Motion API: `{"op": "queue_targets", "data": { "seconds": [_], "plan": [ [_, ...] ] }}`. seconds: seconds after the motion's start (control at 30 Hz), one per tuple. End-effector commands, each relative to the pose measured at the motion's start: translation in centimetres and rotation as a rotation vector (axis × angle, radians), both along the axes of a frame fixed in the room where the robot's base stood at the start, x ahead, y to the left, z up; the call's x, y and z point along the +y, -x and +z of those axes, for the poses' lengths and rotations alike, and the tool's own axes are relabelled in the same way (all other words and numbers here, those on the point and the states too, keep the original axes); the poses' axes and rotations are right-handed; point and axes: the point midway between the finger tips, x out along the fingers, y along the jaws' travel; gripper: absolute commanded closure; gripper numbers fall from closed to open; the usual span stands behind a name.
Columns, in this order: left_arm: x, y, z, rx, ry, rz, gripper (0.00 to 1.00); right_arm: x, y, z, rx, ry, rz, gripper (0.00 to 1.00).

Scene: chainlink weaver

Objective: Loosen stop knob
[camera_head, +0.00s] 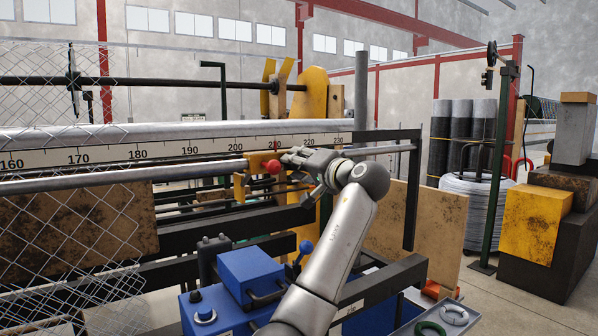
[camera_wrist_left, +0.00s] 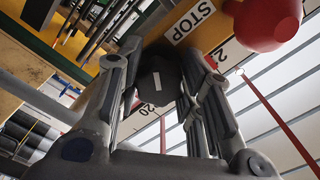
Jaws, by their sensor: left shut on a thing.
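The stop knob (camera_wrist_left: 158,80) is a dark, faceted knob with a white line on its face. In the left wrist view it sits between the two fingers of my left gripper (camera_wrist_left: 163,62), which is shut on it. A STOP label (camera_wrist_left: 190,20) is on the yellow plate right beside it. In the head view my left gripper (camera_head: 303,160) is at the yellow stop bracket (camera_head: 240,178) near the 220 mark of the scale, and its hand hides the knob. My right gripper is in neither view.
A red ball (camera_head: 273,167) sits close beside the gripper, also seen in the left wrist view (camera_wrist_left: 264,18). The scale beam (camera_head: 120,152) runs just above. Chain-link mesh (camera_head: 75,240) hangs at left. A blue box (camera_head: 250,272) stands below the arm.

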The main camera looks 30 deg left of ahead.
Motion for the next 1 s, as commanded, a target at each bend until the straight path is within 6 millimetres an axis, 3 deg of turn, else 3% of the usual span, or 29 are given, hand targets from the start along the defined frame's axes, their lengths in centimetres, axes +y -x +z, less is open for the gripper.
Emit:
{"op": "queue_targets", "data": {
  "seconds": [0.4,1.0],
  "plan": [
    [-0.1,-0.2,-0.8,-0.357,0.159,0.001,0.90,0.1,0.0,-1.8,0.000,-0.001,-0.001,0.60],
    [-0.2,-0.4,-0.9,-0.840,0.360,0.006,0.90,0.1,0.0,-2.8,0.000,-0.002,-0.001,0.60]
  ]
}}
